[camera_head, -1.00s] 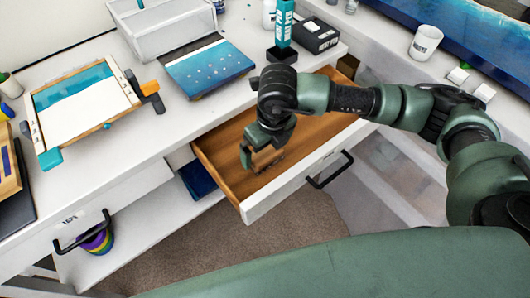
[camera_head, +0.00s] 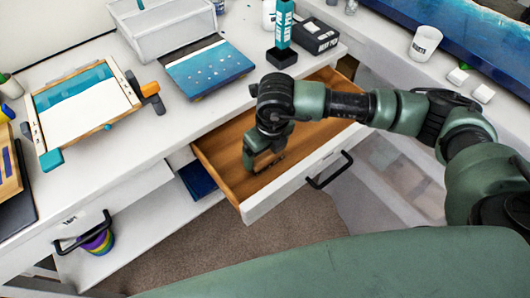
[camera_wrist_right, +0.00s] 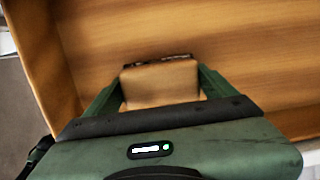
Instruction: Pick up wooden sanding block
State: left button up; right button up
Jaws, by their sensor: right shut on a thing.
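The wooden sanding block (camera_wrist_right: 160,82) is a small tan block with a dark edge along its far side. In the right wrist view it sits between the two green fingers of my right gripper (camera_wrist_right: 158,88), which is shut on it. In the head view my right gripper (camera_head: 262,158) reaches down into the open wooden drawer (camera_head: 222,150), and the block is mostly hidden by the fingers. I cannot tell whether the block still touches the drawer floor. My left gripper is not in view.
The drawer's white front with a black handle (camera_head: 328,170) faces the free floor (camera_head: 215,235). On the white worktop stand a blue painted panel (camera_head: 207,68), a framed panel (camera_head: 85,108), a white bin (camera_head: 160,28), a black box (camera_head: 316,35) and a teal bottle (camera_head: 284,25). A white cup (camera_head: 424,43) stands at right.

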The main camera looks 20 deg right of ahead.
notch_tip(320, 180, up, 20)
jog(key=b, duration=0.1)
jog(key=shift+f+b, duration=0.15)
jog(key=shift+b, duration=0.25)
jog(key=o, duration=0.8)
jog(key=c, duration=0.6)
jog(key=shift+d+f, duration=0.1)
